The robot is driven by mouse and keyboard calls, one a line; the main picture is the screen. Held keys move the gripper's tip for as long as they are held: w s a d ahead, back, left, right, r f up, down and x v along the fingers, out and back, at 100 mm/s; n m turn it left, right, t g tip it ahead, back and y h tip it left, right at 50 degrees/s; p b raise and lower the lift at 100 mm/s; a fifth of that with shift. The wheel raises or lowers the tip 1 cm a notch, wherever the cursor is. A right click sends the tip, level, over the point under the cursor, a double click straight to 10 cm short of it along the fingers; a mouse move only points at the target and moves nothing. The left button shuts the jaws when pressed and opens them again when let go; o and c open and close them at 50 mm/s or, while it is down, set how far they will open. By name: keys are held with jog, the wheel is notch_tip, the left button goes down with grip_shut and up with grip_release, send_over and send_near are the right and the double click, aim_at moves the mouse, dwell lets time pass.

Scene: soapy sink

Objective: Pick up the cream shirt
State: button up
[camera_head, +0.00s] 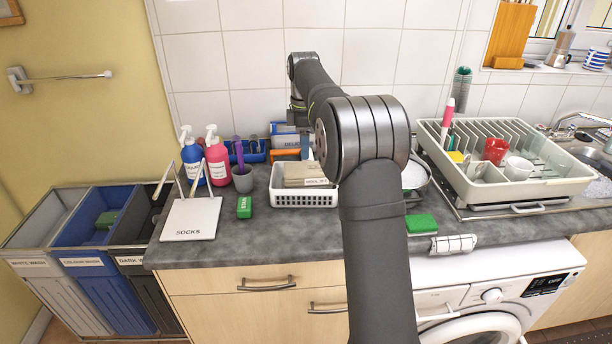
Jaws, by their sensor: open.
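A folded cream-beige cloth (306,170) lies in a white perforated basket (303,199) on the worktop. It is the only cream garment I can make out; whether it is a shirt cannot be told. My gripper (306,146) is partly hidden behind my own arm, and a narrow blue-grey finger shows above the back of the basket. It is open and appears apart from the cloth. The right end of the basket is partly covered by my arm.
Blue (193,158) and pink bottles (216,158), a grey cup (243,177) and a green block (244,207) stand left of the basket. A SOCKS stand (191,219) is near the hampers (83,219). A dish rack (508,180) fills the right.

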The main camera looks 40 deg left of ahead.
notch_tip(320, 180, up, 6)
send_over(309, 167)
jog(key=s, duration=0.3)
jog(key=shift+d+r, duration=0.2)
jog(key=shift+d, duration=0.15)
jog(key=o, duration=1)
jog(key=shift+r, duration=0.3)
jog(key=shift+c, duration=0.2)
jog(key=f, duration=0.4)
jog(key=w+f, duration=0.1)
jog(key=f, duration=0.7)
jog(key=shift+w+a+f, duration=0.2)
jog(key=shift+w+f, duration=0.1)
jog(key=shift+w, duration=0.1)
jog(key=shift+w+a+f, duration=0.1)
jog(key=shift+w+f, duration=0.15)
jog(key=shift+f, duration=1.15)
jog(key=shift+w+f, duration=0.2)
jog(key=shift+f, duration=1.15)
